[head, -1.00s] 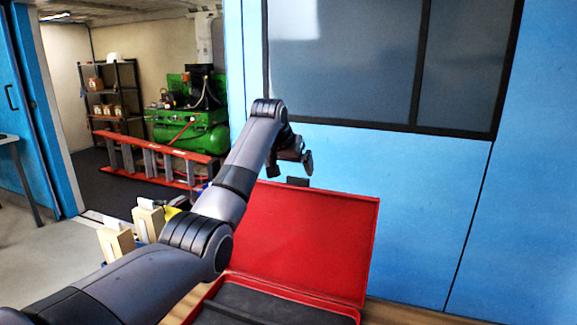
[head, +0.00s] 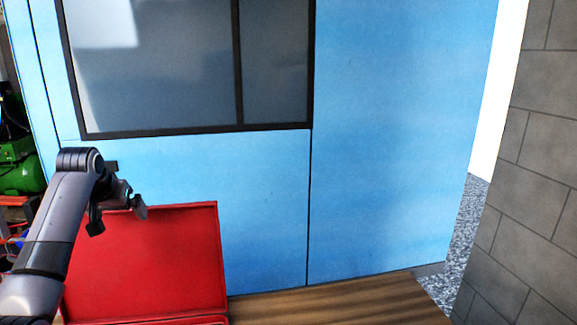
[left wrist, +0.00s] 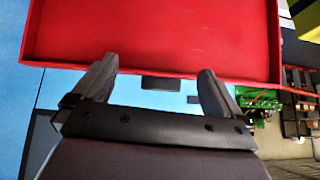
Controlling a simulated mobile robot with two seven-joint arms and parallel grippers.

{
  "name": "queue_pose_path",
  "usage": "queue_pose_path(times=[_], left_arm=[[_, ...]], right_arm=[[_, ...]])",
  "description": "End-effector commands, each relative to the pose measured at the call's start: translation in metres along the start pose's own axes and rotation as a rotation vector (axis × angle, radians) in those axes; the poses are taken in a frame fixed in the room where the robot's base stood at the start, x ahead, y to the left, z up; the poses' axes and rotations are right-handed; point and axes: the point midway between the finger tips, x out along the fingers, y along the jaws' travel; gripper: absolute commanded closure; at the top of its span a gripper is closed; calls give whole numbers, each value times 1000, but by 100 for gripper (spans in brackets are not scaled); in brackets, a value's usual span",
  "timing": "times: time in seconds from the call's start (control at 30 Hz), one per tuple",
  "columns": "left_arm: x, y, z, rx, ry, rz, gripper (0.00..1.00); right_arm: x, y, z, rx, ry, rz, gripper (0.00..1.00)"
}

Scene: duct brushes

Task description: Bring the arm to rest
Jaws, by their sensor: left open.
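My left arm comes in from the left in the head view, raised above the red case. My left gripper (head: 118,215) is in front of the upper edge of the case's raised lid (head: 150,265). In the left wrist view the left gripper (left wrist: 155,80) has its two fingers spread apart with nothing between them. The red lid (left wrist: 150,30) fills the upper part of that view, beyond the fingertips. My right gripper is not in view.
The case stands on a wooden table (head: 350,300), whose right part is bare. A blue wall (head: 390,150) with a dark window (head: 180,60) stands behind. A grey block wall (head: 535,180) is at right. Green machinery (left wrist: 258,100) shows in the left wrist view.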

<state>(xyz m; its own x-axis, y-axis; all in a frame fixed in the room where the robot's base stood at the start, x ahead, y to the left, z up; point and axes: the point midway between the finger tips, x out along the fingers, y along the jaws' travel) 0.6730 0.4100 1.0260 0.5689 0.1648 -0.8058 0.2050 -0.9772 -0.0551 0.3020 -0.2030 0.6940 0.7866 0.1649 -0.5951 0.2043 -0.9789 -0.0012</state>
Motion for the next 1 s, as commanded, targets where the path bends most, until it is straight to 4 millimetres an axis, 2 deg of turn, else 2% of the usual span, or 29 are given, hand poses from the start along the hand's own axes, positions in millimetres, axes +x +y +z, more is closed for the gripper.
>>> queue_pose_path(times=[0.03, 0.2, 0.47, 0.63, 0.77, 1.0], left_arm=[[15, 7, 23, 25, -18, -8, 0], [44, 26, 89, 97, -52, -21, 0], [65, 54, 199, 196, -107, -8, 0], [61, 70, 273, 250, -145, 16, 0], [49, 79, 328, 283, -173, 43, 0], [6, 92, 420, 321, -227, 103, 0]], right_arm=[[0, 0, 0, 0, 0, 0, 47], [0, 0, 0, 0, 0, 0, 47], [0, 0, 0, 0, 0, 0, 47], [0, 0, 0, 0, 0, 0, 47], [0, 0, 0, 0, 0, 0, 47], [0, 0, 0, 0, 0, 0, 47]])
